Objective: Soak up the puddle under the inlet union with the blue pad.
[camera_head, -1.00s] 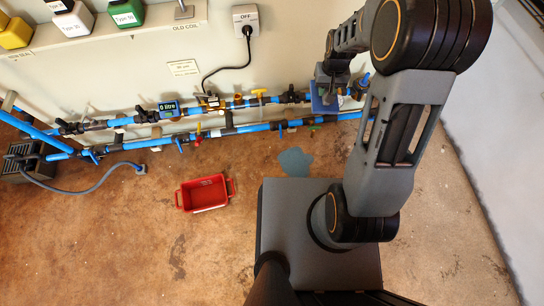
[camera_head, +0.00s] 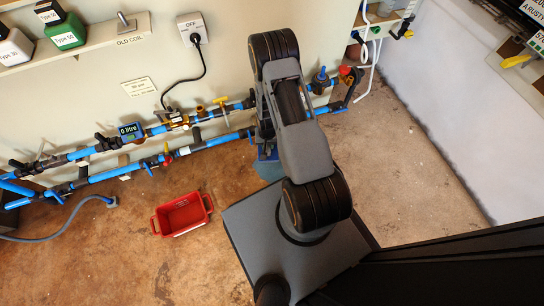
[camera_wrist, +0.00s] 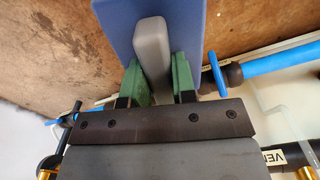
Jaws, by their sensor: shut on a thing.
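My gripper (camera_wrist: 157,66) is shut on the grey handle (camera_wrist: 152,48) of the blue pad (camera_wrist: 193,28), one green finger on each side. In the head view the pad (camera_head: 267,151) shows below my arm, just in front of the lower blue pipe. The inlet union cannot be picked out; my arm hides the pipe stretch above the puddle.
Two blue pipe runs (camera_head: 215,141) with valves and a meter (camera_head: 131,130) go along the wall. A red tray (camera_head: 191,228) stands on the floor left of my base. A grey hose (camera_head: 72,218) lies at the far left. Floor to the right is clear.

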